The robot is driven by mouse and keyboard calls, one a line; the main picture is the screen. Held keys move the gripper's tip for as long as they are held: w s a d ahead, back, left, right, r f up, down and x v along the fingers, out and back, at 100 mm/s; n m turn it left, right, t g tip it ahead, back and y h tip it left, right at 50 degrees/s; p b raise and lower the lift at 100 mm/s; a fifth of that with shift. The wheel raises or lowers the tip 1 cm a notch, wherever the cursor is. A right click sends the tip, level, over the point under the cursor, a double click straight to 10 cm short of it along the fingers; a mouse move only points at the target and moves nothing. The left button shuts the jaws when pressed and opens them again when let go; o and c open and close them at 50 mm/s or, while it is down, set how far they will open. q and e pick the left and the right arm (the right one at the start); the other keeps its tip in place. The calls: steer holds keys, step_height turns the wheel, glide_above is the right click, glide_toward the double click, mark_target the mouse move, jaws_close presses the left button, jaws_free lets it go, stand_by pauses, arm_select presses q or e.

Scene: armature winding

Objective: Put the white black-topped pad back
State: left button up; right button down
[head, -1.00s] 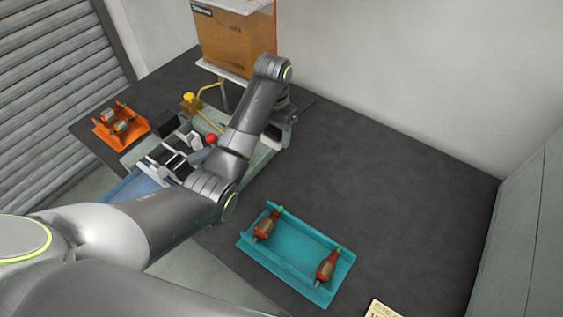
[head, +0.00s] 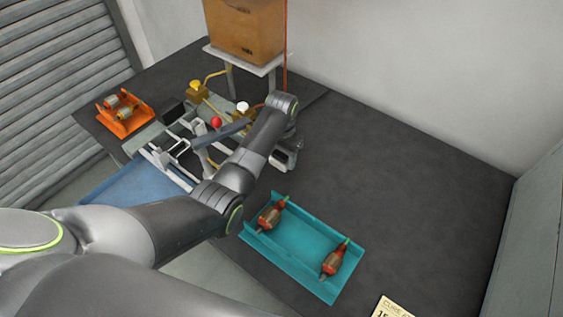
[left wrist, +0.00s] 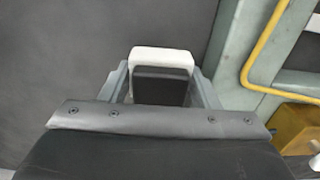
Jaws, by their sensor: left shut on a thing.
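The pad shows in the left wrist view as a white rim (left wrist: 161,57) with a dark face (left wrist: 160,88). It sits between the two grey fingers of my left gripper (left wrist: 162,82), which is shut on it. In the head view my left gripper (head: 284,160) points down at the right edge of the winding machine (head: 172,130), and I cannot make out the pad there. Whether the pad touches anything below is unclear. My right gripper is not in view.
A teal tray (head: 330,288) with two red armatures lies in front on the dark bench (head: 410,190). An orange rack (head: 124,125) stands back left. A cardboard box (head: 243,30) is on a raised stand. Free bench lies to the right.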

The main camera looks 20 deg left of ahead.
mark_target(282, 163)
arm_select(q)
steer(key=shift+f, duration=1.65)
steer(key=shift+f, duration=0.1)
steer(key=o, duration=1.1)
steer(key=shift+r, duration=0.2)
step_height(282, 163, up, 12)
steer(key=shift+f+b, duration=0.1)
steer(key=shift+b, duration=0.5)
